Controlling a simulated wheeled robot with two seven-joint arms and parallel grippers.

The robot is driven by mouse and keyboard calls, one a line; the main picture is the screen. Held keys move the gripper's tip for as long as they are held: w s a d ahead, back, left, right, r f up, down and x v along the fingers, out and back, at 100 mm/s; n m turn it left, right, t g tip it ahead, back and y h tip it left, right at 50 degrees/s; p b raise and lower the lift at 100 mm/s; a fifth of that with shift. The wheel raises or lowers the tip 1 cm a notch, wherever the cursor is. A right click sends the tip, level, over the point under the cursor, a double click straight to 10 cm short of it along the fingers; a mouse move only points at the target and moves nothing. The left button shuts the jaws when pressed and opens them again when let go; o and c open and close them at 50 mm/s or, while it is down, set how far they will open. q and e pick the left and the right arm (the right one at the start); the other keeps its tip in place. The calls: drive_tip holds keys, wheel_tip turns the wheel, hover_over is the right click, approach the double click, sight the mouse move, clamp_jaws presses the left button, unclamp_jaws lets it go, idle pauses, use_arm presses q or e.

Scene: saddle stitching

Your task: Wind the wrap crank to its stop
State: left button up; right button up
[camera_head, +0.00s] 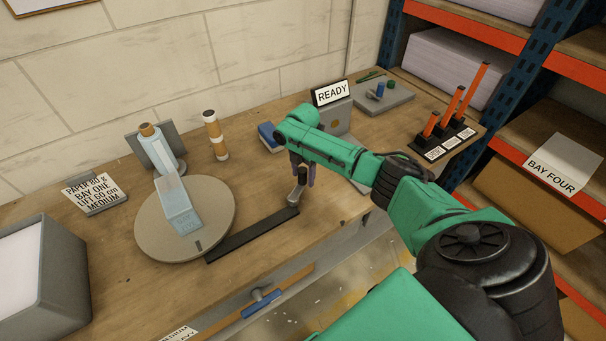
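A long dark bar (250,238) runs along the bench from beside the round grey turntable (165,238) to a short upright knob (296,194) at its right end. I take the bar and knob to be the wrap crank. My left gripper is not in view.
A READY sign box (333,93) and a blue block (269,136) stand behind my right arm. A striped cylinder (214,136) stands behind the turntable, a grey bin (62,275) at left. A blue handle (262,303) is on the bench front. Shelves (560,62) rise at right.

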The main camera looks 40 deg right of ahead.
drive_tip(key=shift+r, duration=0.1)
wheel_tip(320, 180, up, 14)
drive_tip(key=b, duration=0.2)
drive_tip(key=shift+r, duration=0.2)
drive_tip(key=shift+a, duration=0.15)
